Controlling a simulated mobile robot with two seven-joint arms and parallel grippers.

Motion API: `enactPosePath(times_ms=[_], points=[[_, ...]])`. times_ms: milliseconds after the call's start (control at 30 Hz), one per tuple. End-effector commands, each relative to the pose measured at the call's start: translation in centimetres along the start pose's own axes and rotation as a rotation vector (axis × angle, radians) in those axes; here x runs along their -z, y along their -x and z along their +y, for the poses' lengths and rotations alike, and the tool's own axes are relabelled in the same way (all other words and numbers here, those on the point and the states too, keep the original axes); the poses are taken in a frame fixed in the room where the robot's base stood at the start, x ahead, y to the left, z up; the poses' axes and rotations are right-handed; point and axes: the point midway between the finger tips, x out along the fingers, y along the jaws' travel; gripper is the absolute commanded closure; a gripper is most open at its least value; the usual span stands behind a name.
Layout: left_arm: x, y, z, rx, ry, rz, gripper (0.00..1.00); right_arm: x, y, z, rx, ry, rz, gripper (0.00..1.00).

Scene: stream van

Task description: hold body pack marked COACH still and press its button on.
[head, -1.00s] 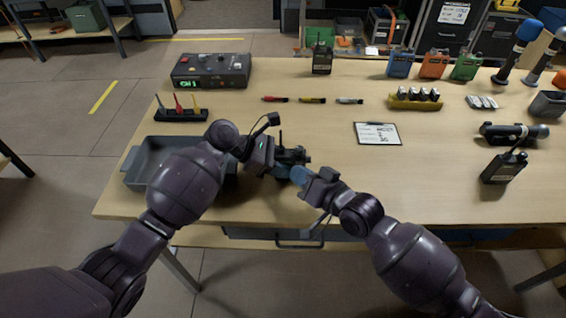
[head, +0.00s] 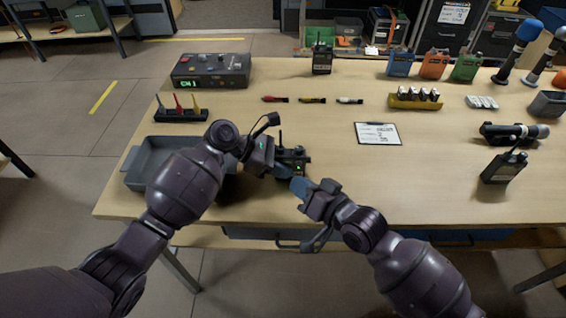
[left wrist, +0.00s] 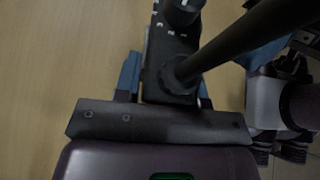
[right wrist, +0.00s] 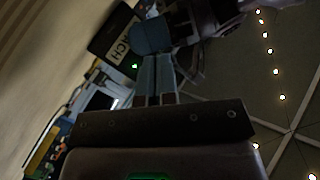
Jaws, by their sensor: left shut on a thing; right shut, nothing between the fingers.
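The dark body pack (head: 296,153) stands near the table's front edge, with its antenna up. Its white label (right wrist: 122,42) shows letters ending in "CH" in the right wrist view, the rest hard to read. A small green light (right wrist: 135,66) glows on its face. My left gripper (head: 281,165) is shut on the pack from the left; the pack's top and knob (left wrist: 182,12) show between its blue fingers in the left wrist view. My right gripper (head: 298,187) is shut and empty, its blue fingertips (right wrist: 152,36) just in front of the pack; contact cannot be told.
Other radios (head: 322,59) and (head: 503,166) stand farther off.

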Motion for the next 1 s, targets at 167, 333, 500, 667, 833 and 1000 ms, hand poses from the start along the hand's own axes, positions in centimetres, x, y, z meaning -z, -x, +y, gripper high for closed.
enactPosePath(times_ms=[167,333,500,667,833,1000], points=[[0.5,-0.2,-0.1,0.003,0.006,0.006,0.9,-0.9,1.1,-0.7,0.0,-0.002,-0.001,1.0],[0.5,-0.2,-0.1,0.003,0.006,0.006,0.9,-1.6,2.0,-1.4,0.0,-0.002,0.0,1.0],[0.5,-0.2,-0.1,0.003,0.006,0.006,0.9,-2.1,2.7,-1.9,0.0,-0.002,0.0,1.0],[0.5,-0.2,-0.1,0.004,0.006,0.006,0.9,-2.2,2.9,-2.1,0.0,-0.001,0.0,1.0],[0.5,-0.2,-0.1,0.003,0.006,0.006,0.9,-2.2,2.9,-2.0,0.0,-0.001,0.0,1.0],[0.4,-0.1,-0.1,0.003,0.005,0.005,0.49,-2.2,2.9,-2.0,0.0,-0.001,0.0,1.0]])
